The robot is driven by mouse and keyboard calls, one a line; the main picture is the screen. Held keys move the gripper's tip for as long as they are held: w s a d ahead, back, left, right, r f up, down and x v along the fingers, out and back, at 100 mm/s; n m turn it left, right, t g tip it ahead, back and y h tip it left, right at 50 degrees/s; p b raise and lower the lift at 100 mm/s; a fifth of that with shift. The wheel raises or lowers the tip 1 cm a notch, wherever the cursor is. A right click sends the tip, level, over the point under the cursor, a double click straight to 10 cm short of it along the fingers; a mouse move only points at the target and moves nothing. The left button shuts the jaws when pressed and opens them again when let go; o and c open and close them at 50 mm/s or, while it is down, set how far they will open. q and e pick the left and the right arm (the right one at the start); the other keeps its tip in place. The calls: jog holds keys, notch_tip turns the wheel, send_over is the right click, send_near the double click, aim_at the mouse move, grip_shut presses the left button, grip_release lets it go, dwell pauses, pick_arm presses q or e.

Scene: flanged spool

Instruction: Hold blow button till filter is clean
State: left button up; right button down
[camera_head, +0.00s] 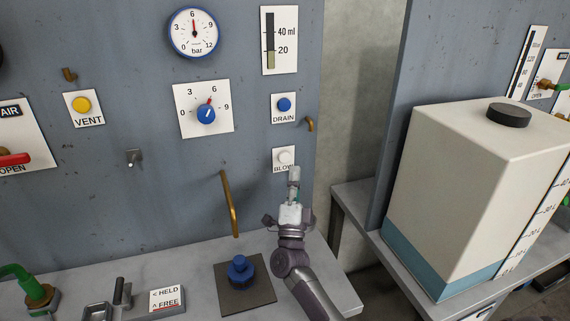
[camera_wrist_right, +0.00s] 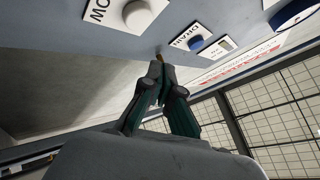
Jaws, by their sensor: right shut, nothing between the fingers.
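The white blow button (camera_head: 285,157) sits on its BLOW plate at the right of the grey panel; it also shows in the right wrist view (camera_wrist_right: 139,15). My right gripper (camera_head: 294,172) is shut and empty, its fingertips just below the button in the head view. In the wrist view the closed fingertips (camera_wrist_right: 158,68) appear below and to the right of the button, with a visible gap in the picture. I cannot tell whether they touch the panel. A level gauge (camera_head: 279,40) reads near 20 ml. No part labelled filter can be made out. My left gripper is not in view.
The blue DRAIN button (camera_head: 284,104) is right above BLOW, with a brass spout (camera_head: 310,124) beside it. A regulator knob (camera_head: 206,114), a gauge (camera_head: 194,33) and a yellow VENT button (camera_head: 82,105) are further left. A blue-knobbed fitting (camera_head: 240,268) stands on the bench. A large white tank (camera_head: 470,170) is at right.

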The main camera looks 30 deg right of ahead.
aim_at(284, 157)
jog(key=shift+w+d+b, duration=0.25)
jog(key=shift+w+b, duration=0.35)
jog(key=shift+w, duration=0.4)
jog(key=shift+w+d+b, duration=0.25)
jog(key=shift+w+b, duration=0.3)
jog(key=shift+w, duration=0.4)
jog(key=shift+w, duration=0.1)
jog(key=shift+w+b, duration=0.35)
jog(key=shift+b, duration=0.05)
